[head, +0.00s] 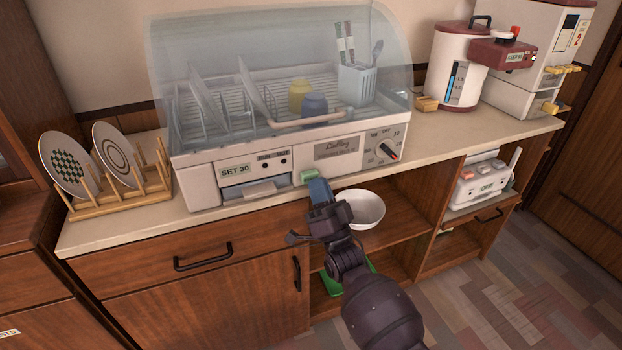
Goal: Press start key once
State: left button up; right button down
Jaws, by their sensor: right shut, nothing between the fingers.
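The dish dryer (325,154) stands on the counter under a clear curved cover. A pale green key (309,175) sits low on its front, between the "SET 30" display (236,170) and the dial (387,151); I take it to be the start key. My right gripper (318,188) is shut and empty, its blue fingertips just below and right of the green key. I cannot tell whether they touch it. Two dark indicator dots (273,164) show above the drawer-like slot. My left gripper is not in view.
A wooden rack with plates (118,192) stands left of the dryer. A white bowl (361,209) is on the open shelf below, beside my right arm. A red and white water boiler (455,66) stands at the back right. The counter front edge lies close to my gripper.

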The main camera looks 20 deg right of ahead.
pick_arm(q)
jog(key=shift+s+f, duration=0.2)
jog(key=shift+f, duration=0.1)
pick_arm(e)
jog(key=shift+w, duration=0.85)
dwell(0.5)
jog(key=shift+s, duration=0.15)
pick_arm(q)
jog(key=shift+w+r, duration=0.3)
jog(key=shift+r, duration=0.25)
pick_arm(e)
jog(key=shift+s, duration=1.15)
pick_arm(q)
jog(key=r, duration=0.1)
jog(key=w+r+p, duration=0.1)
jog(key=p, duration=0.1)
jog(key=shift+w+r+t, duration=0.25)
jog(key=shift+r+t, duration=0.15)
pick_arm(e)
jog(key=s, duration=0.5)
jog(key=shift+d, duration=0.1)
